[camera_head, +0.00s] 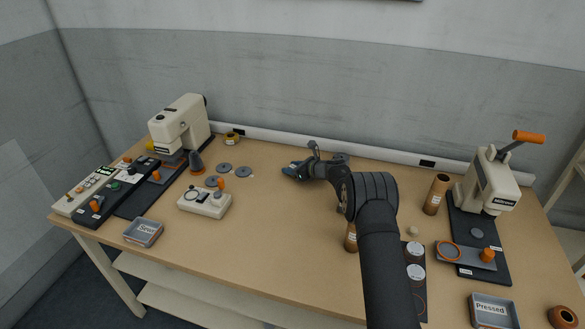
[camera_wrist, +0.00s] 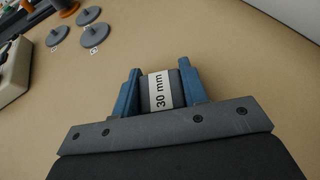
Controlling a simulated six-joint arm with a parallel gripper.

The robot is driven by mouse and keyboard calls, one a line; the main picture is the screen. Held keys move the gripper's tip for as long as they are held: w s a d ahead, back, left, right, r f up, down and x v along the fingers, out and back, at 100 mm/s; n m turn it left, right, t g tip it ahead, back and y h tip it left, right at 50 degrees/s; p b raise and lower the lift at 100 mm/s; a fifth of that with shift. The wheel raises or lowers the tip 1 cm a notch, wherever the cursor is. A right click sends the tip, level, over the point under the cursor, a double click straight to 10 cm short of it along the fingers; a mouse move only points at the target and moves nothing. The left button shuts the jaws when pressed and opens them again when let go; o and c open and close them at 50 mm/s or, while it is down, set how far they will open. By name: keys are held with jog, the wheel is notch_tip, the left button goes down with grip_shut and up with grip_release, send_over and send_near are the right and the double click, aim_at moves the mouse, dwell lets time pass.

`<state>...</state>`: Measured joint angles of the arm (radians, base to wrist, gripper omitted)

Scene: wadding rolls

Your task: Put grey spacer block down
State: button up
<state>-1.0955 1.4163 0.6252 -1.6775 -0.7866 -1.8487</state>
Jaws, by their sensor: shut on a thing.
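The grey spacer block (camera_wrist: 174,94) sits between the two blue fingers in the wrist view, with a white label reading "30 mm" facing the camera. My gripper (camera_wrist: 158,88) is shut on it, one finger on each side. In the head view my gripper (camera_head: 288,171) is low over the back middle of the table, right of the grey discs. The block is too small to make out in the head view. I cannot tell whether it touches the table.
Several grey discs (camera_head: 244,172) lie left of my gripper. A cream device (camera_head: 204,202), a sewing machine (camera_head: 182,128) and a "Sewn" tray (camera_head: 143,232) are further left. A press (camera_head: 487,184) stands at right with a brown roll (camera_head: 436,195).

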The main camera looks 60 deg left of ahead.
jog(key=shift+f, duration=0.1)
jog(key=o, duration=1.1)
jog(key=shift+c, duration=0.2)
jog(key=shift+r, duration=0.2)
jog(key=v, duration=1.2)
